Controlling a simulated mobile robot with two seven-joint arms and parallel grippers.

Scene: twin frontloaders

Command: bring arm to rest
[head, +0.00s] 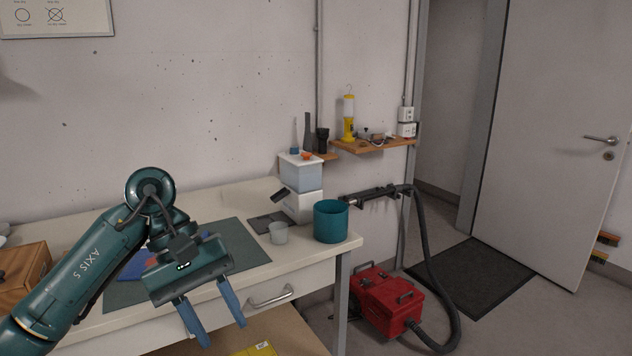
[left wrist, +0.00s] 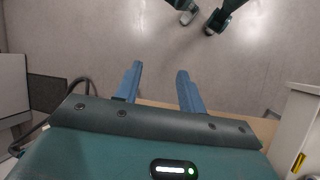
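My left arm comes in from the left in the head view, and its gripper (head: 215,318) hangs over the front of the white workbench (head: 190,318). Its two blue fingers point down and stand apart with nothing between them. The left wrist view shows the same open fingers (left wrist: 158,82) with bare grey floor beyond them. My right gripper is not in the head view. Dark green parts at the top of the left wrist view may be mine, but I cannot tell which.
A teal bin (head: 331,222), a grey cup (head: 278,233) and a white machine (head: 300,190) stand at the bench's right end. A drawer handle (head: 270,296) sticks out near the gripper. A red vacuum (head: 386,302) stands on the floor. A wooden box (head: 22,270) is at left.

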